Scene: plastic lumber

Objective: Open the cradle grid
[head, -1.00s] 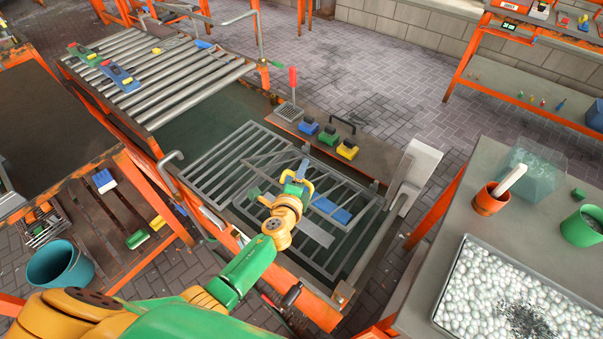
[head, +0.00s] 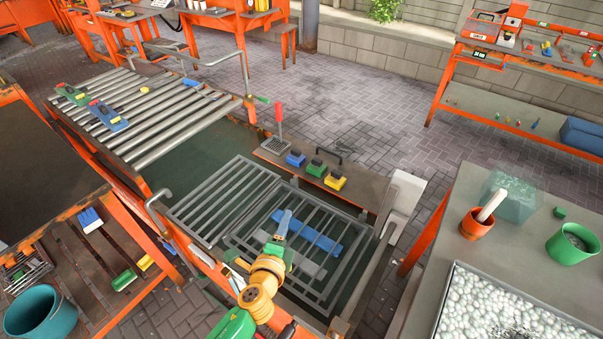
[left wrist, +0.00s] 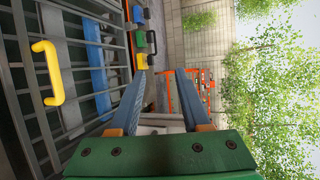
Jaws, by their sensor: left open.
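The cradle grid (head: 318,285), a grey barred frame, lies about flat in the tank, its bars over a blue slab (head: 322,244) and a grey slab. In the left wrist view the bars (left wrist: 20,75) fill the left side, with a yellow handle (left wrist: 55,72) on them. My left gripper (head: 284,218) is above the grid in the head view. In the left wrist view its blue fingers (left wrist: 172,80) are apart with nothing between them, to the right of the handle and not touching it. My right gripper is not in view.
A second barred grey panel (head: 222,198) lies just left of the grid. Blue, green and yellow blocks (head: 316,168) stand on the shelf behind, near a black handle. A roller table (head: 160,120) is at the back left. A grey bench (head: 500,235) with pots stands at right.

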